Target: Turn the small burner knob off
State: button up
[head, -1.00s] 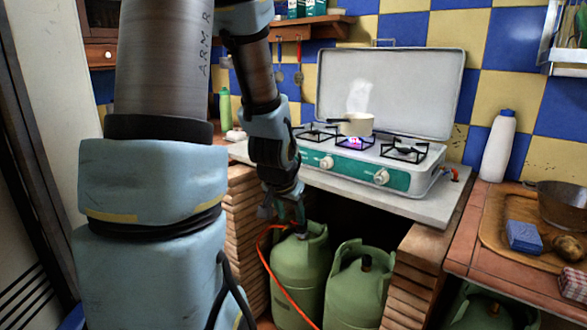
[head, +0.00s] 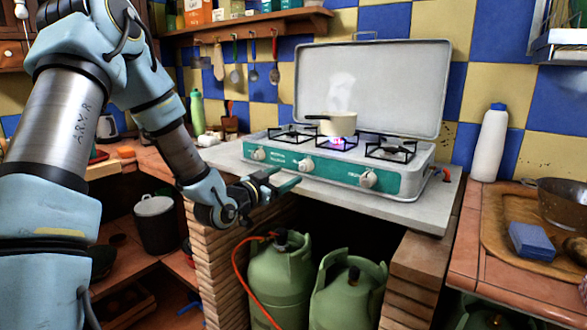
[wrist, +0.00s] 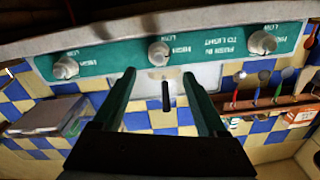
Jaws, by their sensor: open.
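The stove's green front panel (head: 335,172) carries a left knob (head: 258,154), a middle knob (head: 306,165) and a right knob (head: 367,179). No readable label tells which is the small burner knob. A flame (head: 343,143) burns under a cream pan (head: 338,124) on the middle burner. My gripper (head: 281,178) is open and empty, just in front of the panel. The wrist view is upside down; there the middle knob (wrist: 158,53) lies ahead between my gripper's (wrist: 158,75) fingertips, with no contact visible.
The stove's raised lid (head: 370,85) stands behind the burners. The grey slab (head: 428,207) juts out under the stove. Green gas cylinders (head: 283,275) with an orange hose stand below. A white bottle (head: 489,145) is on the right. Open air lies before the panel.

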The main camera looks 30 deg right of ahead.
aim_at(301, 168)
jog(key=p+x, duration=0.1)
jog(key=x, duration=0.7)
jog(key=shift+s, duration=0.1)
grip_shut()
dwell(0.4)
